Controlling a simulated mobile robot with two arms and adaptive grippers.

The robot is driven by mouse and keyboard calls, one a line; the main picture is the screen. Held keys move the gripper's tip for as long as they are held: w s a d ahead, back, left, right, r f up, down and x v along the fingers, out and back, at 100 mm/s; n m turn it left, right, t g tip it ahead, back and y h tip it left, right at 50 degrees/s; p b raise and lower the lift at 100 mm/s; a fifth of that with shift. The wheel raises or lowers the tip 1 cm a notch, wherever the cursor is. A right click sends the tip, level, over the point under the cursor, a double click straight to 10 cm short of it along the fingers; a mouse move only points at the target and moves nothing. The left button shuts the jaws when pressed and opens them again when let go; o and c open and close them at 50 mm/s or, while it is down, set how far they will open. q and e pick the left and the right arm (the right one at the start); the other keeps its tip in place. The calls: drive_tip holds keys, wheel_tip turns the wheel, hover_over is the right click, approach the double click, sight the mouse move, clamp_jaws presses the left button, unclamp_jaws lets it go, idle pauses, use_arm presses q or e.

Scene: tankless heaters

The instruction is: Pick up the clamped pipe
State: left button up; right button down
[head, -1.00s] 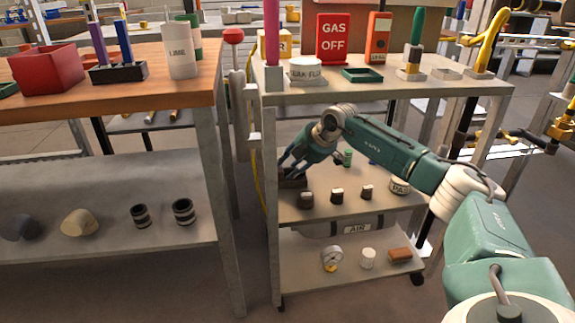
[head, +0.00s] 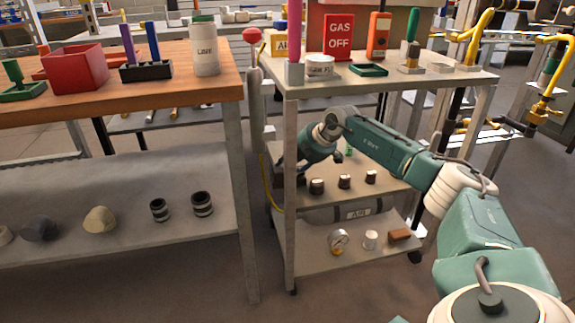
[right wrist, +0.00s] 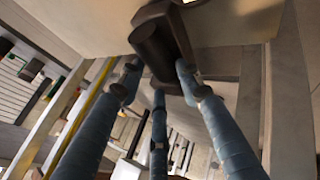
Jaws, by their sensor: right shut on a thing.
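My right arm reaches into the grey cart at its middle shelf, and my right gripper (head: 301,167) is at the shelf's left end, partly behind the cart's front post. In the right wrist view, the blue-grey fingers of the right gripper (right wrist: 158,75) close around a dark, short cylinder with a dark block beside it, which I take for the clamped pipe (right wrist: 155,46). The fingertips touch it or nearly so. In the head view the pipe is too dark and hidden to make out clearly. My left gripper is out of view.
The cart's front post (head: 289,200) stands close to the gripper. Several small dark-based parts (head: 344,181) sit on the same shelf. The lower shelf holds a gauge (head: 338,241). A wooden-topped bench (head: 130,100) stands left, with a narrow gap between it and the cart.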

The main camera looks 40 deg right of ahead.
drive_tip(key=shift+s+a+f, duration=0.2)
drive_tip(key=shift+s+f, duration=0.05)
drive_tip(key=shift+f, duration=0.3)
drive_tip(key=shift+s+a+f, duration=0.2)
drive_tip(key=shift+f, duration=0.3)
drive_tip(key=c, duration=1.1)
unclamp_jaws()
drive_tip(key=shift+f, duration=0.1)
drive_tip(key=w+v, duration=0.1)
drive_tip(key=v, duration=1.1)
drive_tip(key=shift+s+d+r, duration=0.25)
drive_tip(key=shift+d+r, duration=0.1)
drive_tip(key=shift+r, duration=0.25)
drive_tip(key=shift+o, duration=0.6)
